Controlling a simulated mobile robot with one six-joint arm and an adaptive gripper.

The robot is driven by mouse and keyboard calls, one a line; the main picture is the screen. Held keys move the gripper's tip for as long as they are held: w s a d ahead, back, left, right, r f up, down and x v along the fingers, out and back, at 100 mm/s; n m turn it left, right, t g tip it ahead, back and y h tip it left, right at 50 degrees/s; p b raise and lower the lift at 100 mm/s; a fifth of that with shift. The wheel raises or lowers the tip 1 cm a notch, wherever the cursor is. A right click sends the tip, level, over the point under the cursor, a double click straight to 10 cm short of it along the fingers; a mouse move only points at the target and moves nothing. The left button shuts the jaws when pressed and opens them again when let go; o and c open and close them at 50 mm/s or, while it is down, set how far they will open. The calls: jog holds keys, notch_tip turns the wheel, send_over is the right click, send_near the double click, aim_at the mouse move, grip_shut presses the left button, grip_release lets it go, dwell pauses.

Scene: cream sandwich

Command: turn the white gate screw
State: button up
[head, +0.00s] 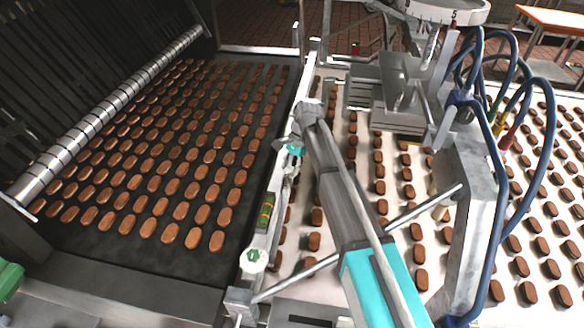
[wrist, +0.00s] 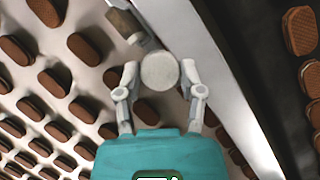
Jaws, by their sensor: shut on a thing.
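The white gate screw (wrist: 160,71) shows in the wrist view as a pale round knob seen end-on. My gripper (wrist: 160,78) has one finger on each side of it and is shut on it. In the head view my arm reaches down to the pale rail (head: 304,83) between the two belts. There my gripper (head: 287,151) is small and partly covered by my wrist, and the screw cannot be made out. The turn angle of the screw cannot be read from its plain face.
A dark belt (head: 100,237) with rows of brown biscuits lies left of the rail, a white belt (head: 547,295) with biscuits right. A white knob with a green centre (head: 254,257) sits on the rail's near end. Metal rods and blue hoses (head: 497,150) crowd the right.

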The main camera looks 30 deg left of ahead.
jog(key=n+h, duration=0.1)
jog(key=n, duration=0.2)
jog(key=shift+a+n, duration=0.15)
jog(key=shift+n, duration=0.15)
jog(key=n+h, duration=0.2)
jog(key=n, duration=0.2)
jog(key=shift+n, duration=0.3)
jog(key=n, duration=0.2)
jog(key=n+t+h, duration=0.1)
jog(key=n, duration=0.1)
jog(key=shift+h, duration=0.3)
jog(key=shift+n+t+h, duration=0.5)
jog(key=shift+n+t, duration=0.2)
jog(key=shift+n, duration=1.3)
jog(key=o, duration=1)
jog(key=shift+o, duration=0.8)
